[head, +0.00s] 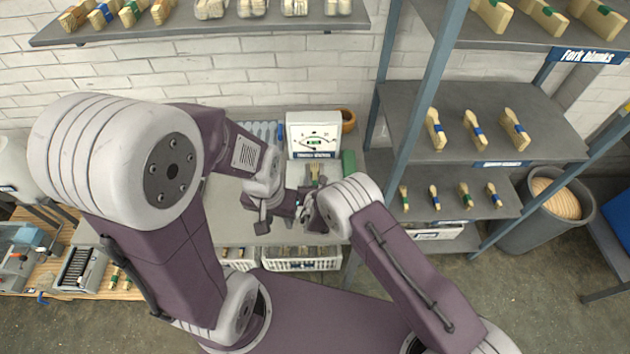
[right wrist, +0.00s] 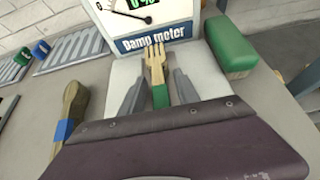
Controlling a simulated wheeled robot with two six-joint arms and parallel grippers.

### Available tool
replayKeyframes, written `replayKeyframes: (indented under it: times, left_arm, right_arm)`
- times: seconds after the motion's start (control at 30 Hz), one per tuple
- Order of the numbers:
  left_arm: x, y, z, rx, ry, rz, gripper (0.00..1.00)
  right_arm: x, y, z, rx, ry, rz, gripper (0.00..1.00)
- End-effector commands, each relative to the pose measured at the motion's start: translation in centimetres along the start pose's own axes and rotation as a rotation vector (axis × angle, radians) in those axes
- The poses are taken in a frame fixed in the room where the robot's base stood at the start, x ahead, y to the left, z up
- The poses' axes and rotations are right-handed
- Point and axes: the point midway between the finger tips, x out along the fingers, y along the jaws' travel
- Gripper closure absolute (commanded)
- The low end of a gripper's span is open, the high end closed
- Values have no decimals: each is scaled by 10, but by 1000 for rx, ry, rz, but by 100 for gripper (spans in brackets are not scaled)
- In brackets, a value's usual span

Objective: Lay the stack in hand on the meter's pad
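The damp meter (head: 314,136) is a white box with a dial and a blue label; its lower front also shows in the right wrist view (right wrist: 157,32). Its pale pad (right wrist: 207,82) lies in front of it. A wooden fork stack (right wrist: 156,68) with a green band lies over the pad, tines toward the meter. My right gripper (right wrist: 158,82) has a finger on each side of the stack, with narrow gaps showing, so it looks open around it. Whether the stack touches the pad is hard to tell. My left gripper (head: 262,226) is left of the pad; its fingers are unclear.
A green block (right wrist: 231,46) is right of the pad. A wooden piece with a blue band (right wrist: 68,118) is at the left. Ribbed grey trays (right wrist: 75,48) lie behind it. A brown bowl (head: 347,120) stands beside the meter. White baskets (head: 300,260) are below the bench edge.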

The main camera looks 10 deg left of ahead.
Motion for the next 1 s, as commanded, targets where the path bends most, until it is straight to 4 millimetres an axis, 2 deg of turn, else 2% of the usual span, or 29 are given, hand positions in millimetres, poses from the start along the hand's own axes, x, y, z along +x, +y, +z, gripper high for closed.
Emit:
replayKeyframes:
  times: [0.23, 0.7, 0.83, 1.0]
  left_arm:
    - [-5, 0, 0, 0, 0, 0, 64]
    - [-1, 0, 0, 0, 0, 0, 64]
    - [0, 0, 0, 0, 0, 0, 64]
    - [-1, 0, 0, 0, 0, 0, 64]
  right_arm:
    - [-9, 1, 4, -1, 1, 1, 62]
    - [-105, 2, 3, -1, 0, 3, 62]
    - [-118, 1, 3, -1, 0, 1, 62]
    - [-122, 0, 3, 0, 0, 0, 62]
